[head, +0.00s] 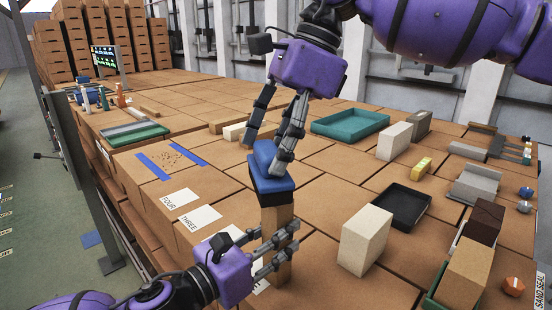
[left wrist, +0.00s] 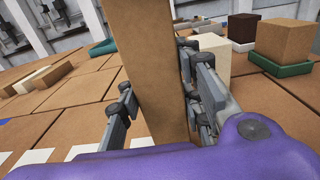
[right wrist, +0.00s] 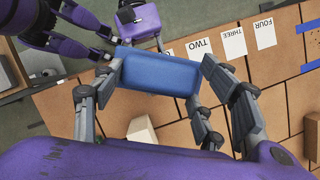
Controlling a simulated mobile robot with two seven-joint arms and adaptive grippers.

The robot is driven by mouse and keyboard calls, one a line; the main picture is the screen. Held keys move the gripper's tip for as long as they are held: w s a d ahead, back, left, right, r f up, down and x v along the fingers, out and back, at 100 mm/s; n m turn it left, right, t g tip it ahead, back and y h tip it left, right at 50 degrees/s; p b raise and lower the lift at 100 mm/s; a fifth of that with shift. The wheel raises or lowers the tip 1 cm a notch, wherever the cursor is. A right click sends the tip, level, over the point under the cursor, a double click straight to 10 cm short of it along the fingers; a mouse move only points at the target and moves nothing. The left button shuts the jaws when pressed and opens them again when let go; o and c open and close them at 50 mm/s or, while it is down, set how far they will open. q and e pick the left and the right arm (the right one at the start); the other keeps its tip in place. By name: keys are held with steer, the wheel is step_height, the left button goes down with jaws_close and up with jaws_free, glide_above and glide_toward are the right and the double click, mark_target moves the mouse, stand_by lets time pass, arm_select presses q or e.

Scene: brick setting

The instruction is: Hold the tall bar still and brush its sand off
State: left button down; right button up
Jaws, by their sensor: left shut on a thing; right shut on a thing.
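The tall bar (head: 277,222) stands upright, light brown; it fills the middle of the left wrist view (left wrist: 155,70). My left gripper (head: 281,244) is shut on its lower part, fingers on both sides. A blue brush (head: 262,160) with a dark lower edge sits at the bar's top, seeming to touch it. My right gripper (head: 263,154) is shut on the brush from above; the blue back shows between the fingers in the right wrist view (right wrist: 155,80). The brush hides the bar's top face, so I cannot tell how much sand is there.
Number cards, including one marked FOUR (head: 180,198), lie left of the bar. Brown specks lie between blue tape strips (head: 155,167). A cream block (head: 364,240), black tray (head: 402,206) and teal tray (head: 350,122) stand to the right. The table's left edge is near.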

steer(key=shift+r, duration=2.6)
arm_select(q)
steer(key=c, duration=1.2)
jaws_free()
steer(key=shift+o, duration=0.2)
